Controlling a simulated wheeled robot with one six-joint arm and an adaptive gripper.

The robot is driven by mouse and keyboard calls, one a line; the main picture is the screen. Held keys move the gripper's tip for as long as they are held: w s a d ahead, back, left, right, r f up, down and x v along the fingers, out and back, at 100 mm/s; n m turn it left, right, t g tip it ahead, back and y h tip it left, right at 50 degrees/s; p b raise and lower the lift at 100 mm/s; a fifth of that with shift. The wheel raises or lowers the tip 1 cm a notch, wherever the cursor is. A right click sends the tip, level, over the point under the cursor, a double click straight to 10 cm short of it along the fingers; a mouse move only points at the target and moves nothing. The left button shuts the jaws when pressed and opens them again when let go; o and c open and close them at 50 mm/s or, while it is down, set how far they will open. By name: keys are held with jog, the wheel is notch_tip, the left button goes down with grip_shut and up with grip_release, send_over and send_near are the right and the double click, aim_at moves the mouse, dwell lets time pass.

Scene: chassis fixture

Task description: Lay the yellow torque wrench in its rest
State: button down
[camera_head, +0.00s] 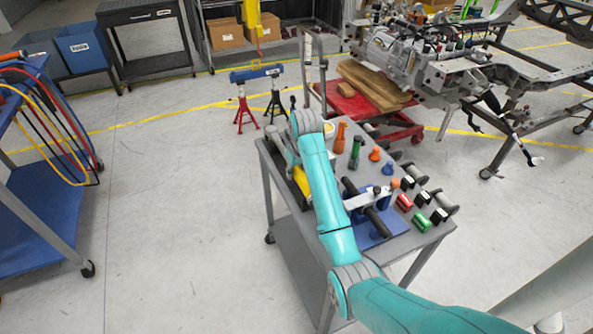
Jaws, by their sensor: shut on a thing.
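A yellow piece, which looks like the yellow torque wrench (302,187), shows beside my forearm at the left edge of the grey cart top. My gripper (297,168) is at its upper end, shut on it; my wrist and forearm hide most of the fingers and part of the wrench. I cannot tell whether the wrench touches the cart. A blue fixture (372,240) with a dark bar and a silver piece across it stands on the cart to the right of my arm. I cannot tell for sure which part is the wrench's rest.
The grey cart (424,243) also carries orange and green cone-shaped pieces (356,152), and red, green and black spools (404,202) at its right. A blue-shelved cart (45,215) with hoses stands at left. An engine on a frame (400,60) stands behind. Floor between the carts is clear.

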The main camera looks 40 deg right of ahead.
jog(key=shift+f, duration=0.35)
dwell(0.3)
jog(key=c, duration=0.8)
grip_release()
jog(key=shift+o, duration=0.7)
jog(key=shift+f, duration=0.15)
